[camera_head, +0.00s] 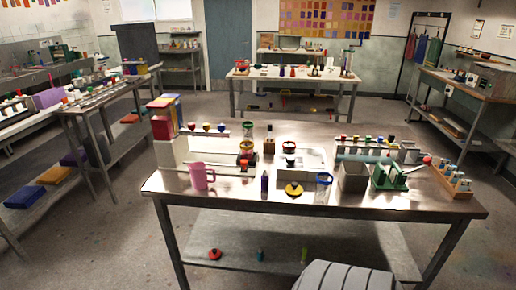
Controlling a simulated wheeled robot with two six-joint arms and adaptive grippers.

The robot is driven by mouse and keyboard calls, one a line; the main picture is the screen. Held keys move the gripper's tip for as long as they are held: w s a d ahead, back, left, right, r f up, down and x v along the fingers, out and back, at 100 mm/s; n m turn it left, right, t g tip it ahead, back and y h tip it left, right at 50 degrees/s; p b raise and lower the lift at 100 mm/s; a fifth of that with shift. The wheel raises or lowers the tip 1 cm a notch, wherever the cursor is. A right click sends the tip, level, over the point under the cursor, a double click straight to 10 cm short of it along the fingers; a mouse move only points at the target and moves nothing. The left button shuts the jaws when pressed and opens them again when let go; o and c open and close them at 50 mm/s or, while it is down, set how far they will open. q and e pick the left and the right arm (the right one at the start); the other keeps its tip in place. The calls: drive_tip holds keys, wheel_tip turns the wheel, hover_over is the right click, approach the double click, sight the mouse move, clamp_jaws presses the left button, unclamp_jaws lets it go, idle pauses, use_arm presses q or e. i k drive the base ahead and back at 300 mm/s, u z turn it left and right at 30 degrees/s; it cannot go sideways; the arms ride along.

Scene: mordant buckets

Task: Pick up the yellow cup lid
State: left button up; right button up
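A round yellow lid (293,190) with a dark knob on top lies near the front middle of the metal table (240,190). It looks like the yellow cup lid, though it is small in the picture. A clear cup with a blue rim (323,184) stands just right of it. A small dark purple bottle (265,183) stands to its left. Neither of my grippers shows in this view.
A pink mug (201,176) stands at the table's left. A grey square container (353,177) and a green rack (389,177) stand right of the blue-rimmed cup. A wooden rack of small bottles (454,184) is at the right end. The front edge strip is clear.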

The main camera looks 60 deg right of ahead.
sight(295, 189)
drive_tip(key=z, duration=0.25)
drive_tip(key=i, duration=1)
drive_tip(key=z, duration=1.3)
drive_tip(key=i, duration=0.65)
drive_tip(key=z, duration=0.7)
